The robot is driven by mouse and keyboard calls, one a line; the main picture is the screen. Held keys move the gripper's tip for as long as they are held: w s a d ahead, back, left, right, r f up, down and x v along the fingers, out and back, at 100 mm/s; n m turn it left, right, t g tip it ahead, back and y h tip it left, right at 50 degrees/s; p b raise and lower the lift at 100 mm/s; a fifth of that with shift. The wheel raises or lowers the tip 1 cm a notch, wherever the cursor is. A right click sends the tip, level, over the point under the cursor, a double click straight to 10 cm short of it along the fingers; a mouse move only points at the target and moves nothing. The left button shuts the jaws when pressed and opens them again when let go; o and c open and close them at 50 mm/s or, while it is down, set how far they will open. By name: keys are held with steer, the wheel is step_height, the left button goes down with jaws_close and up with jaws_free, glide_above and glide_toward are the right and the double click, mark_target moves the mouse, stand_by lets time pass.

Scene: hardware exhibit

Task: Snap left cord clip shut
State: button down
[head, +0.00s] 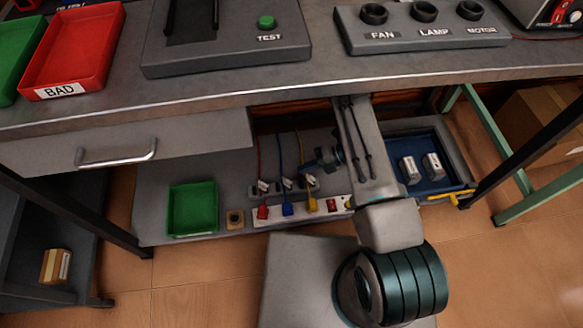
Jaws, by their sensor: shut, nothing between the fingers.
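Three small cord clips sit in a row on a grey bar on the lower shelf under the bench. The left cord clip (263,187) is at the red cord (259,158), above the red plug (262,212). The middle clip (287,184) is at the blue cord and the right clip (310,181) at the yellow one. The clips are too small to tell whether each is open or closed. My gripper (307,165) is shut and empty, just above the right clip and to the right of the left clip. My arm hides part of the shelf behind it.
A white power strip (275,218) holds the plugs in front of the clips. A green tray (193,209) stands to the left and a blue bin (438,176) to the right. The bench top (200,100) and drawer (120,155) overhang the shelf.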

steer(key=b, duration=0.5)
glide_toward(265, 184)
steer(key=x, duration=0.5)
steer(key=shift+a+f, duration=0.1)
steer(key=shift+f, duration=0.2)
steer(key=shift+s+a+f, duration=0.15)
steer(key=shift+a+f, duration=0.1)
steer(key=shift+a, duration=0.4)
